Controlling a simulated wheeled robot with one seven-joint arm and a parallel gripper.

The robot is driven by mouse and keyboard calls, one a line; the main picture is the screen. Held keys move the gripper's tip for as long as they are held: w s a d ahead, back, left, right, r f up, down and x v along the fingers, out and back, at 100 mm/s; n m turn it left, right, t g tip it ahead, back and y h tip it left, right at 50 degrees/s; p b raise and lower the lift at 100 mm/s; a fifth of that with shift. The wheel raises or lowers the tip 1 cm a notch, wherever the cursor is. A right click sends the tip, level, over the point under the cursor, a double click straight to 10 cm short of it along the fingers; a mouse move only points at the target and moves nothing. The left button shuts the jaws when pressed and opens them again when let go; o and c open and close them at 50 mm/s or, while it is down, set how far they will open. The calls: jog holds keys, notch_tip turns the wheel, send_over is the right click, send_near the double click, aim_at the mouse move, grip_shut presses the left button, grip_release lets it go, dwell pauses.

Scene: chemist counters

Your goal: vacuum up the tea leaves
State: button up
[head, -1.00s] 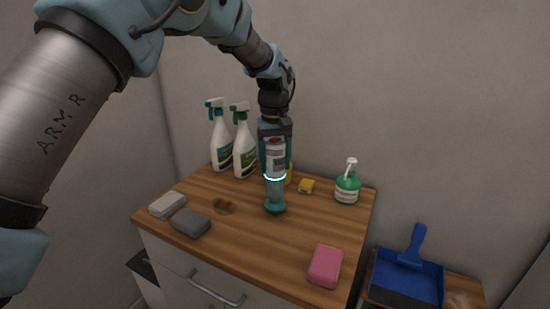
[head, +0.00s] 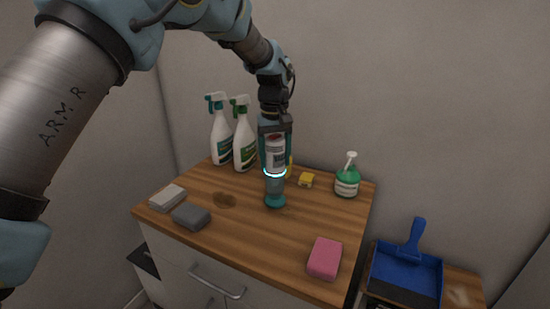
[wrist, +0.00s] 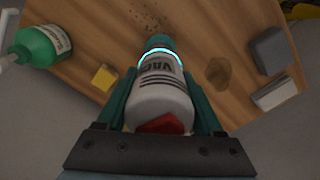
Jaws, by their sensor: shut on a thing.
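A hand-held vacuum (head: 275,142), white-bodied with a red part, a lit cyan ring and a teal nozzle, stands nearly upright in my gripper (head: 275,157). My gripper is shut around its body. The vacuum also shows in the wrist view (wrist: 160,102), between the two teal fingers. Its nozzle is at or just above the wooden counter top (head: 250,235); I cannot tell if it touches. Dark specks, the tea leaves (wrist: 150,20), lie scattered just beyond the nozzle in the wrist view. In the head view I cannot make them out clearly.
A brown stain (head: 224,200) lies left of the nozzle. Light grey (head: 168,197) and dark grey (head: 191,216) blocks sit at left, a pink sponge (head: 325,258) at front right. Spray bottles (head: 221,135), a yellow sponge (head: 306,180) and a green pump bottle (head: 347,182) stand behind. A blue dustpan (head: 407,270) is right.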

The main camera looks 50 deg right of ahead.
jog(key=shift+s+a+b, duration=0.25)
jog(key=shift+a+b, duration=0.1)
jog(key=shift+a, duration=0.6)
jog(key=shift+s+a+b, duration=0.25)
jog(key=shift+a+b, duration=0.1)
jog(key=shift+a, duration=0.6)
jog(key=shift+s, duration=0.1)
jog(key=shift+s+d+p, duration=0.2)
jog(key=shift+s+d, duration=0.05)
jog(key=shift+s, duration=0.6)
jog(key=shift+s+d+p, duration=0.15)
jog(key=shift+s+d, duration=0.1)
jog(key=shift+s, duration=0.6)
jog(key=shift+w+d+p, duration=0.3)
jog(key=shift+d+p, duration=0.35)
jog(key=shift+d, duration=0.3)
jog(key=shift+w+d+p, duration=0.25)
jog(key=shift+d+p, duration=0.4)
jog(key=shift+d, duration=0.3)
jog(key=shift+s, duration=0.1)
